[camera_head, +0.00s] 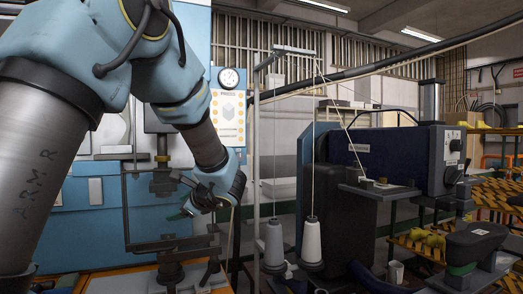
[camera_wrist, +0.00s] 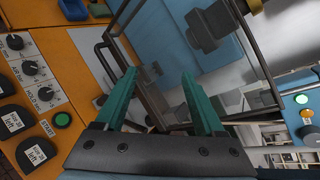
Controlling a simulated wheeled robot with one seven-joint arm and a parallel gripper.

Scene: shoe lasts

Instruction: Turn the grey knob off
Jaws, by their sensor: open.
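In the wrist view, three dark grey knobs with pale pointers sit in a row on a light panel: an upper knob (camera_wrist: 15,42), a middle knob (camera_wrist: 30,68) and a lower knob (camera_wrist: 45,93). I cannot tell which one the task means, or their settings. My gripper (camera_wrist: 158,74) has two green fingers spread apart with nothing between them. The knobs lie left of the fingers, apart from them. In the head view my gripper (camera_head: 180,214) hangs in front of the blue machine, partly hidden by my wrist; no knob row is visible there.
A metal-framed clear guard (camera_wrist: 150,50) stands beyond the fingers. White thread cones (camera_head: 311,240) and a dark blue machine (camera_head: 395,155) stand to the right in the head view.

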